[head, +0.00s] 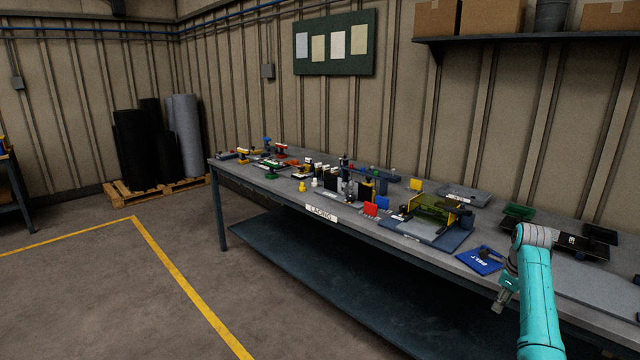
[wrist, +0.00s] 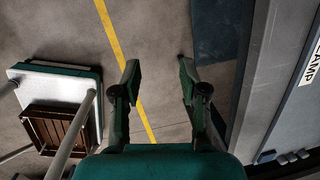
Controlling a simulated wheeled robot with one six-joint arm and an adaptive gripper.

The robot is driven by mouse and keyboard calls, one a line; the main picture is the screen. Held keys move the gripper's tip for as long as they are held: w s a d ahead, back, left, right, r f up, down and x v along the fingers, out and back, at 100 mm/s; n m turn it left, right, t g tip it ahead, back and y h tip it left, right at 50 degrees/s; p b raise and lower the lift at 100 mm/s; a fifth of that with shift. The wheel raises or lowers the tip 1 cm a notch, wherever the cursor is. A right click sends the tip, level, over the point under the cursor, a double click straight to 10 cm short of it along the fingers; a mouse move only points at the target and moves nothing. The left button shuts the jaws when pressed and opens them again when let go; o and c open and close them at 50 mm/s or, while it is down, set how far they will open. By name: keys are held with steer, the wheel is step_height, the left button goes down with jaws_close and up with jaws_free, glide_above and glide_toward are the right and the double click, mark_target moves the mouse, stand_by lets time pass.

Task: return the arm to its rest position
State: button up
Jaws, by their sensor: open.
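My gripper (head: 505,294) hangs low beside the front edge of the long workbench (head: 559,279), at the lower right of the head view. My teal arm rises from the bottom of that view and bends over at its top. In the wrist view my gripper (wrist: 157,85) is open. Its two fingers stand apart with only the concrete floor and a yellow line seen between them. It holds nothing.
A blue item (head: 480,261) lies on the bench near my arm. A press-like device with a yellow clear guard (head: 437,213) and many small tools stand farther along. A lower shelf (head: 330,275) runs beneath. The floor (head: 90,290) left of the bench is clear.

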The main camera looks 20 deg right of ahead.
steer(key=a+f+n+t+h, duration=0.1)
steer(key=a+f+n, duration=0.3)
steer(key=a+f, duration=0.65)
steer(key=a+f+n+t+h, duration=0.15)
steer(key=a+f+n, duration=0.25)
steer(key=a+f, duration=0.65)
steer(key=s+a+f+n+t, duration=0.2)
steer(key=s+a+f+n, duration=0.3)
steer(key=a, duration=0.3)
steer(key=s+a+f+n+t, duration=0.1)
steer(key=s+a+f+n, duration=0.2)
steer(key=s+a+f, duration=0.3)
steer(key=s+a+r+n+t+y, duration=0.15)
steer(key=s+a+r+n, duration=0.25)
steer(key=s+a, duration=0.4)
steer(key=s+a+r+n+t, duration=0.35)
steer(key=s+a, duration=0.35)
steer(key=s, duration=0.4)
steer(key=s+a+r+n+t+y, duration=0.1)
steer(key=s+a+r+n, duration=0.1)
steer(key=s+r+n, duration=0.2)
steer(key=s+a+r+n+t, duration=0.1)
steer(key=s+a+r+n, duration=0.2)
steer(key=s+r, duration=0.6)
step_height(320, 180, up, 8)
steer(key=shift+s+n+t+y, duration=0.35)
steer(key=shift+n+y, duration=0.05)
steer(key=shift+n, duration=0.85)
